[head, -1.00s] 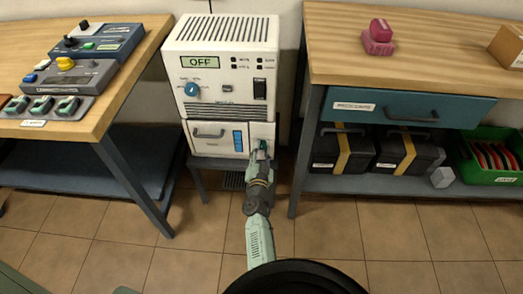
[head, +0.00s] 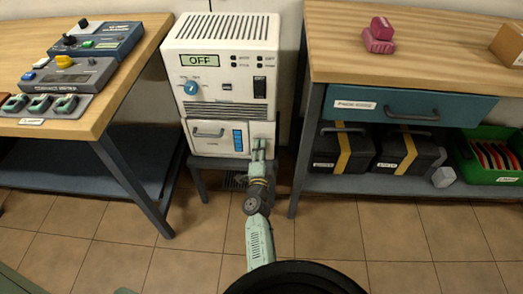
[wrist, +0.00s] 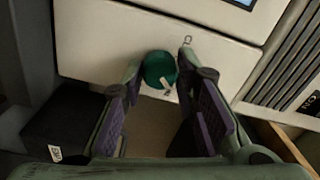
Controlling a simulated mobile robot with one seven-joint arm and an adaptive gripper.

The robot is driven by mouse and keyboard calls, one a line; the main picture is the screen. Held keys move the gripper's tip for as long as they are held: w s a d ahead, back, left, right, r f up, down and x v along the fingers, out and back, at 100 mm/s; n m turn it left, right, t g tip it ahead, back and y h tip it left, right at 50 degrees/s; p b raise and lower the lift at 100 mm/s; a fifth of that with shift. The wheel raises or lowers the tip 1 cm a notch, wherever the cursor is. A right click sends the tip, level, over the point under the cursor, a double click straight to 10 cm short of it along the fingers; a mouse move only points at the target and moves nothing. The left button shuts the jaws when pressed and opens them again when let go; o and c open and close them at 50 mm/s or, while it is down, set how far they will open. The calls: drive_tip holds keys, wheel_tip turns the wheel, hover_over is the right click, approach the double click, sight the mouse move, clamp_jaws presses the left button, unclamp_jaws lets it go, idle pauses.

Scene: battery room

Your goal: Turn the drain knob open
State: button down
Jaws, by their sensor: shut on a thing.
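The drain knob is a round green knob (wrist: 160,66) with a small white tag, low on the front of the white unit (head: 222,75). In the wrist view it sits between my two fingertips. My gripper (wrist: 157,72) is shut on it, one finger on each side. In the head view my gripper (head: 258,150) reaches up to the lower right of the unit and hides the knob. The unit's display (head: 200,60) reads OFF.
A blue dial (head: 191,88) and a dark switch (head: 260,88) are above on the unit. A drawer with a handle (head: 208,133) and a blue level window (head: 238,140) are left of my gripper. Benches stand close on both sides.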

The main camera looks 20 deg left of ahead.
drive_tip(key=shift+r+m, duration=0.1)
drive_tip(key=shift+m, duration=0.3)
drive_tip(key=c, duration=1.2)
unclamp_jaws()
drive_tip(key=shift+c, duration=0.2)
drive_tip(key=shift+s, duration=0.1)
drive_tip(key=v, duration=0.7)
drive_tip(key=shift+s+d, duration=0.1)
drive_tip(key=shift+s, duration=0.05)
